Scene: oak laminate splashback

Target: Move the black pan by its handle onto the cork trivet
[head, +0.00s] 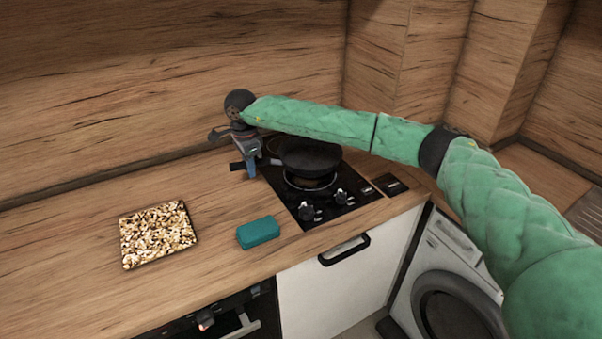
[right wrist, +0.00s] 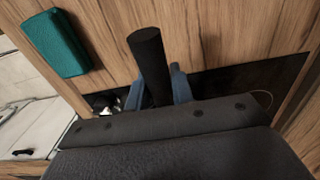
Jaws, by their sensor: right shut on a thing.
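The black pan (head: 311,154) is over the front burner of the hob, its handle (head: 237,166) pointing left. I cannot tell whether its base touches the burner. My right gripper (head: 251,168) points down and is shut on the handle. In the right wrist view the dark handle (right wrist: 150,58) passes between the blue fingers of the gripper (right wrist: 158,88), its end sticking out beyond them. The cork trivet (head: 157,234), a speckled light-brown square, lies flat and bare on the counter at the left. My left gripper is not in view.
A teal block (head: 258,233) lies on the counter between trivet and hob; it also shows in the right wrist view (right wrist: 57,43). The black hob (head: 333,211) has knobs at its front. The wooden splashback (head: 170,80) stands behind. Counter around the trivet is clear.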

